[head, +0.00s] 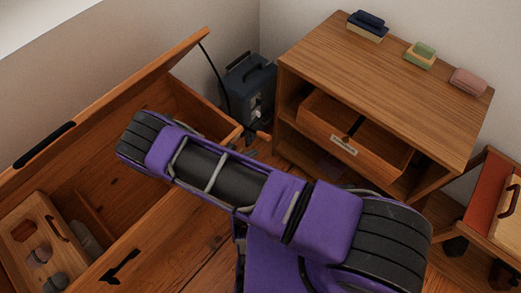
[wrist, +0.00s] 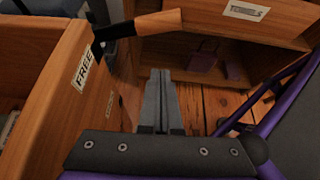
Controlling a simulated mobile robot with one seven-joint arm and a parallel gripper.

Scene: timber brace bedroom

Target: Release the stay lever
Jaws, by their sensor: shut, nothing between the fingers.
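The stay lever (wrist: 158,22) has a black stem and a wooden grip. It sticks out from the end wall of the wooden chest (wrist: 45,75), close to a label reading FREE (wrist: 84,72). In the head view the lever's grip (head: 263,135) shows small beside the chest's corner. My gripper (wrist: 161,76) is shut and empty, with its fingertips below the grip in the wrist picture and apart from it.
A wooden cabinet (head: 400,75) with an open drawer (head: 372,150) stands to the right of the chest; a drawer label reads TOOLS (wrist: 246,11). A dark box (head: 248,85) stands behind the lever. A wooden tray (head: 35,235) sits in the chest. Bare floor (wrist: 220,105) shows between chest and cabinet.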

